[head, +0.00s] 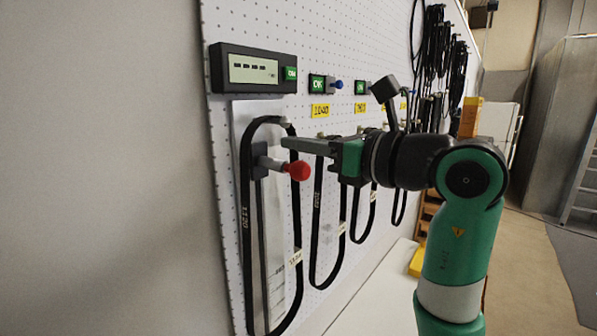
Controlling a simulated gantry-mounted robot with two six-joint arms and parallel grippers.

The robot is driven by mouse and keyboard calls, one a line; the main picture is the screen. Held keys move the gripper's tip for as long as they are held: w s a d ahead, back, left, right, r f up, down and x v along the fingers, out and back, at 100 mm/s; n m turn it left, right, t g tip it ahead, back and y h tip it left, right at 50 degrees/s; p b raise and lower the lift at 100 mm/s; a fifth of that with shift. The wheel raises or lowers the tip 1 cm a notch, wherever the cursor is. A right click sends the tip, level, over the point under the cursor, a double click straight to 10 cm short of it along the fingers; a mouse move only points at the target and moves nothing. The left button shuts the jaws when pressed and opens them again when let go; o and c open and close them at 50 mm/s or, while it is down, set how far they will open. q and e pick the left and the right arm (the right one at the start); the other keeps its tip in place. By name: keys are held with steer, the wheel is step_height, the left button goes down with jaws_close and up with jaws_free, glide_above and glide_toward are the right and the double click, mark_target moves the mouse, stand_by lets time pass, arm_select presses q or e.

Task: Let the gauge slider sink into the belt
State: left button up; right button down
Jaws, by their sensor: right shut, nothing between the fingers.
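The gauge slider (260,172) is a grey block on a vertical rail, with a short rod ending in a red knob (298,171). It sits inside the upper part of a long black belt (245,225) hanging as a loop on the pegboard. Whether the slider touches the belt cannot be told. My right gripper (286,143) reaches in from the right, shut and empty, its fingertips just above the red knob and apart from it in the picture. A gauge display (253,69) above the belt shows dashes. My left gripper is not in view.
Several smaller black belts (315,225) hang to the right, under green OK labels (318,84) and yellow tags (320,111). More dark belts or cables (435,50) hang farther back. A white ledge (370,295) runs below the pegboard. The space left of the pegboard is bare wall.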

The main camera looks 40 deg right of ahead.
mark_target(307, 169)
steer(key=shift+f, duration=0.1)
steer(key=shift+f+b, duration=1.4)
steer(key=shift+f, duration=0.7)
steer(key=shift+s+r, duration=0.1)
steer(key=shift+r, duration=0.05)
steer(key=shift+s+d+r, duration=0.1)
steer(key=shift+s+r, duration=0.05)
steer(key=shift+s, duration=0.2)
steer(key=s+r, duration=0.1)
steer(key=s, duration=0.5)
steer(key=shift+d+b, duration=0.45)
steer(key=shift+s, duration=0.15)
steer(key=s+d+b, duration=0.1)
steer(key=s+d, duration=0.1)
steer(key=s, duration=0.9)
steer(key=shift+s+b, duration=0.15)
steer(key=shift+b, duration=0.15)
